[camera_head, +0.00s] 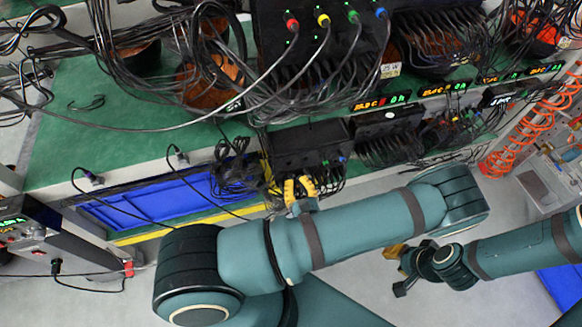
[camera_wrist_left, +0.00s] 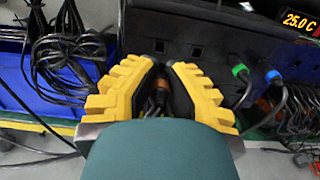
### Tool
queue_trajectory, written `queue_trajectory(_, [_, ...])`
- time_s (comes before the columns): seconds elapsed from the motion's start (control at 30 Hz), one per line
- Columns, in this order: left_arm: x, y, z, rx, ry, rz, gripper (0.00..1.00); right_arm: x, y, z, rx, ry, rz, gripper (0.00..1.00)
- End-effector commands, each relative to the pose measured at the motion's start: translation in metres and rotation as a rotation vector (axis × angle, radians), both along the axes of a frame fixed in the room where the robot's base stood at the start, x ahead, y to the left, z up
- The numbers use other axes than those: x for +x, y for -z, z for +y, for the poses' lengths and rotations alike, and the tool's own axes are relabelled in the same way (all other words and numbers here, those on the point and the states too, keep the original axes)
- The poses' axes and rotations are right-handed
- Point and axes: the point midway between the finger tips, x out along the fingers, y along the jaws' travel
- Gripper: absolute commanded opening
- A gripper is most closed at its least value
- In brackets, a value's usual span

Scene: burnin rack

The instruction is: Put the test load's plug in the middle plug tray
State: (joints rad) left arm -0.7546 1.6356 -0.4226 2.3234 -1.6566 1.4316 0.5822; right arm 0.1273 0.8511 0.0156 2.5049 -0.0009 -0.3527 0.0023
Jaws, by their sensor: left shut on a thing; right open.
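My left gripper (camera_head: 300,188) has yellow stepped fingers and sits at the front of a black box (camera_head: 310,140). In the left wrist view its fingers (camera_wrist_left: 164,68) are closed around a small dark plug (camera_wrist_left: 158,92) with an orange-brown part, largely hidden between them. The box's sockets stand just beyond the fingertips; I cannot tell whether the plug touches one. A green plug (camera_wrist_left: 240,71) and a blue plug (camera_wrist_left: 272,77) are in the box to the right. My right gripper (camera_head: 408,262) is open and empty, low right. I cannot tell which part is the middle plug tray.
A blue tray (camera_head: 150,205) with a black cable coil (camera_head: 237,175) lies left of the box. Many cables hang above and right of it. Lit displays (camera_head: 380,103) line the bench edge. An orange coiled hose (camera_head: 510,145) hangs at right.

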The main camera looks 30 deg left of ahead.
Motion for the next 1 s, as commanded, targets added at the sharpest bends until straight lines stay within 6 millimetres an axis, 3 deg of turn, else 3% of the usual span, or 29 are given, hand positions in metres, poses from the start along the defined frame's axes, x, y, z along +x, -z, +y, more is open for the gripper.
queue_trajectory(0.93, [-0.0071, -0.0002, -0.0076, 0.001, 0.0, 0.001, 0.0, -0.0016, -0.0004, 0.0002, 0.001, 0.0, 0.004, 0.34])
queue_trajectory(1.0, [0.0003, -0.0052, -0.0096, -0.003, 0.015, -0.002, 0.0, -0.0019, -0.0003, 0.0002, 0.001, -0.001, 0.005, 0.34])
